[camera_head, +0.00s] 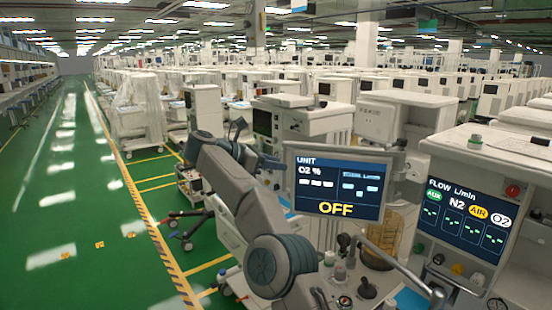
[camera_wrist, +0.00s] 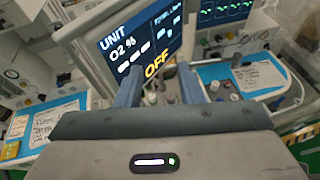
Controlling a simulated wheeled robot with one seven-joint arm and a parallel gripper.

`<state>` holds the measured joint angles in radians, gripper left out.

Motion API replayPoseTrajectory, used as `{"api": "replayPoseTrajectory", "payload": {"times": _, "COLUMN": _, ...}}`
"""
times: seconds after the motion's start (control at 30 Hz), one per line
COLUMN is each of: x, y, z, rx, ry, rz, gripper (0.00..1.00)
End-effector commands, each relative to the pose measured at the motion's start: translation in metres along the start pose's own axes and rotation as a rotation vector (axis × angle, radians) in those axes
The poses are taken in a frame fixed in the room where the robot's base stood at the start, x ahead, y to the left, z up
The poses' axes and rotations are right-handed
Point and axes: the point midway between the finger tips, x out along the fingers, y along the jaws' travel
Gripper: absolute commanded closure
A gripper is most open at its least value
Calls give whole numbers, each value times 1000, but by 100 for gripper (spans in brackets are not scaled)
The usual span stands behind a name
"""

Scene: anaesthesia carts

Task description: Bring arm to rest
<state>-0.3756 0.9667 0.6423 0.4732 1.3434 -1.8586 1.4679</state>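My arm (camera_head: 235,190) reaches down from the left-centre to the lower middle of the head view, bent, in front of an anaesthesia cart. My gripper (camera_wrist: 160,86) shows in the wrist view with its two blue-grey fingers apart and nothing held between them. Beyond the fingers is the unit screen (camera_wrist: 140,45) reading "OFF". The same unit screen (camera_head: 337,188) stands right of my arm in the head view. In the head view the fingers cannot be made out.
A flow screen (camera_head: 465,213) is on the cart at the right. Knobs and small bottles (camera_head: 350,262) crowd the worktop near my arm. Blue mats (camera_wrist: 255,77) with written papers lie on worktops. The green aisle (camera_head: 70,200) at left is clear; many carts fill the back.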

Motion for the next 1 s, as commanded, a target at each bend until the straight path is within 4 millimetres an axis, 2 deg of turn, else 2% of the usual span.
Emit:
{"api": "replayPoseTrajectory", "payload": {"times": 0.03, "x": -3, "y": 1, "z": 13, "rx": -7, "ry": -30, "rz": 30, "gripper": 66}}
{"api": "replayPoseTrajectory", "payload": {"times": 0.27, "x": -21, "y": 14, "z": 55, "rx": -88, "ry": -183, "rz": 168, "gripper": 66}}
{"api": "replayPoseTrajectory", "payload": {"times": 0.47, "x": -43, "y": 24, "z": 102, "rx": -203, "ry": -374, "rz": 301, "gripper": 66}}
{"api": "replayPoseTrajectory", "payload": {"times": 0.57, "x": -59, "y": 28, "z": 130, "rx": -295, "ry": -510, "rz": 375, "gripper": 66}}
{"api": "replayPoseTrajectory", "payload": {"times": 0.73, "x": -103, "y": 28, "z": 173, "rx": -565, "ry": -842, "rz": 504, "gripper": 66}}
{"api": "replayPoseTrajectory", "payload": {"times": 0.87, "x": -134, "y": 19, "z": 182, "rx": -836, "ry": -1105, "rz": 566, "gripper": 66}}
{"api": "replayPoseTrajectory", "payload": {"times": 1.0, "x": -150, "y": 1, "z": 164, "rx": -1169, "ry": -1354, "rz": 596, "gripper": 66}}
